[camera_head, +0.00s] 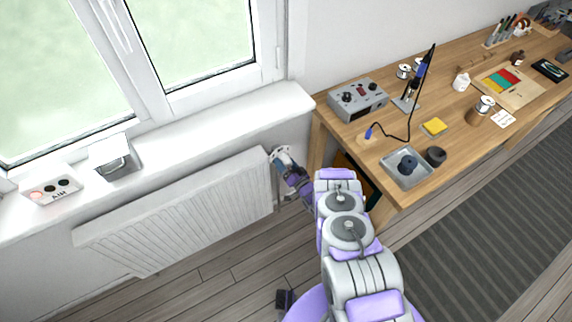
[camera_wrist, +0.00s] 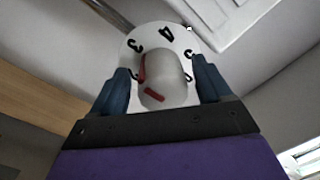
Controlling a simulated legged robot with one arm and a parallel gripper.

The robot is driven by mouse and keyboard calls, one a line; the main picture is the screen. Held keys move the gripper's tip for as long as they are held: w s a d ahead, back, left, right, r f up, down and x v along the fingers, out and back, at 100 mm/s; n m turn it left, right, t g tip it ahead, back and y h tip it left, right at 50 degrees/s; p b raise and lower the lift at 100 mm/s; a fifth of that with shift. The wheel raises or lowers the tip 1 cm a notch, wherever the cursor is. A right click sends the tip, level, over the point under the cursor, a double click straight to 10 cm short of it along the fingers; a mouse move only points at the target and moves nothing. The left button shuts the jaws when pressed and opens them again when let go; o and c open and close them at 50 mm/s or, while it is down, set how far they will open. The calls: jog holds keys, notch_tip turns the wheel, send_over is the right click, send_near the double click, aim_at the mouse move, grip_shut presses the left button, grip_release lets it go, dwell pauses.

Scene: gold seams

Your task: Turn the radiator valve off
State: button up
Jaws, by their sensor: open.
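The radiator valve shows in the wrist view as a white round dial (camera_wrist: 158,48) with black numbers, 3 and 4 the clearest, and a pale knob (camera_wrist: 165,72) in its middle. A red mark is on the knob's front and another red patch on its left side. My gripper (camera_wrist: 163,84) is open, its blue fingers on either side of the knob; I cannot tell if they touch it. In the head view my gripper (camera_head: 280,160) is at the right end of the white radiator (camera_head: 190,205), and the valve is hard to make out there.
A wooden workbench (camera_head: 465,125) with a soldering station (camera_head: 358,100) and a metal tray (camera_head: 407,180) stands close to the right of my arm. The window sill (camera_head: 220,117) runs above the radiator. The floor below the radiator (camera_head: 215,285) looks mostly clear.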

jog(key=c, duration=1)
jog(key=shift+d, duration=0.1)
